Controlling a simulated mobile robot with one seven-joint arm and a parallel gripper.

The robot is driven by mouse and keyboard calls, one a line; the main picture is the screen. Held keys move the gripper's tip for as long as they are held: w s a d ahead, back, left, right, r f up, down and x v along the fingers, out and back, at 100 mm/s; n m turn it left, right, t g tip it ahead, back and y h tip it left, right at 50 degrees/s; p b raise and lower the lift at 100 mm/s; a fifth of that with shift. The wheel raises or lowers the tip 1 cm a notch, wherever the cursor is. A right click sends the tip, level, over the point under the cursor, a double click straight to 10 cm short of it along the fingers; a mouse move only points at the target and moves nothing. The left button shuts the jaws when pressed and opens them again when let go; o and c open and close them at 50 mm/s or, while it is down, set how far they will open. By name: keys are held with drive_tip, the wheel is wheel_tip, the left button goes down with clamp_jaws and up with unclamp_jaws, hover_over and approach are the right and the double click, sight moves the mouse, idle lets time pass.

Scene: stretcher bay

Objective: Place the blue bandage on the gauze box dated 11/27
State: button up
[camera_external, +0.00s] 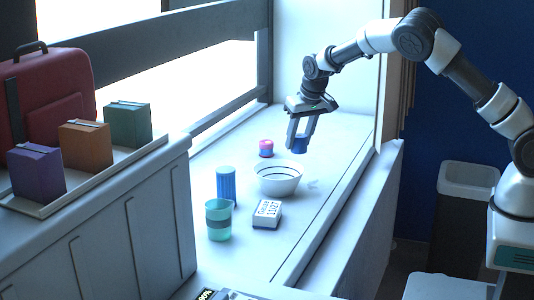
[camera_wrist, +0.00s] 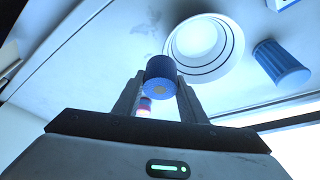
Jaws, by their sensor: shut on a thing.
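The blue bandage (camera_external: 299,146) is a short roll held between the fingertips of my gripper (camera_external: 301,137), above the white surface and behind and right of the bowl.
A white bowl (camera_external: 278,184) stands between my gripper and the box. A ribbed blue cylinder (camera_external: 226,185) and a teal cup (camera_external: 219,221) stand left of the box. A small pink-and-blue roll (camera_external: 266,148) lies behind the bowl. The surface right of the box is clear.

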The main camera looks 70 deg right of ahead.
drive_tip(key=a+r+n+t+y, duration=0.15)
drive_tip(key=a+n, duration=0.25)
drive_tip(key=a, duration=0.8)
drive_tip(key=a+r+n+g+y, duration=0.1)
drive_tip(key=a+r+n, duration=0.15)
drive_tip(key=a, duration=0.95)
drive_tip(key=n, duration=0.1)
hover_over(261, 207)
drive_tip(key=s, duration=0.2)
drive_tip(key=shift+t, duration=0.25)
wheel_tip(261, 207, down, 6)
drive_tip(key=shift+w+r+b, duration=0.1)
drive_tip(key=shift+b, duration=0.3)
drive_tip(key=shift+f, duration=2.45)
drive_tip(key=o, duration=1.1)
drive_tip(key=shift+c, duration=0.2)
